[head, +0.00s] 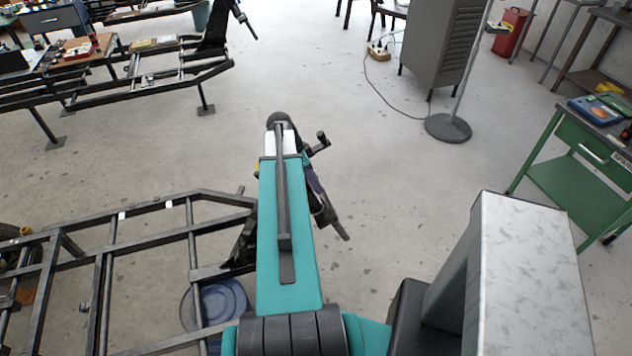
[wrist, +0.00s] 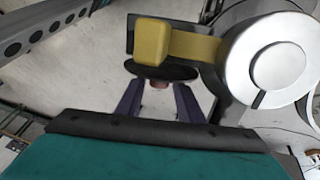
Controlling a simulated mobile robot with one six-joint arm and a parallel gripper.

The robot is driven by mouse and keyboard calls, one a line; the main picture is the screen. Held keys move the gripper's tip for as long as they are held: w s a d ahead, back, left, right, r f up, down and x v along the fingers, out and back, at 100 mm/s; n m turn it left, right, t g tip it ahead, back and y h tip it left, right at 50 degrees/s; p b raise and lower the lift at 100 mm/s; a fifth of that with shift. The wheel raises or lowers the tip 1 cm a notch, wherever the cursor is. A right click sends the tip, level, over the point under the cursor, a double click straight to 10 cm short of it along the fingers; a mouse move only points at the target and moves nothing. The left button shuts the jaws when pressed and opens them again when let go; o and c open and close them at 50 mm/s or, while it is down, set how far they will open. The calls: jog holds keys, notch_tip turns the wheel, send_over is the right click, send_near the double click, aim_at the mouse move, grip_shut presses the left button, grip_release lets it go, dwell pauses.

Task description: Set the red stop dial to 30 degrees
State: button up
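In the wrist view, my gripper (wrist: 158,101) shows as two dark purple fingers set apart, with pale floor between them. A small reddish part (wrist: 160,85) shows between the fingers, under a dark oval disc (wrist: 162,71). I cannot tell whether it is the red stop dial, and no contact with the fingers is clear. In the head view, my teal arm reaches forward and hides most of the area around its end. The dark fingers show only partly, right of the arm. No clearly readable dial or degree scale shows in either view.
A yellow block (wrist: 152,40) and a silver round part (wrist: 272,60) are close in the wrist view. A dark metal frame (head: 105,260) lies left of my arm, with a blue bucket (head: 215,302) beneath it. A green workbench (head: 575,170) stands right.

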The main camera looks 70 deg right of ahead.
jog(key=shift+s+f, duration=0.2)
jog(key=shift+f, duration=0.15)
jog(key=shift+c, duration=0.3)
jog(key=c, duration=0.7)
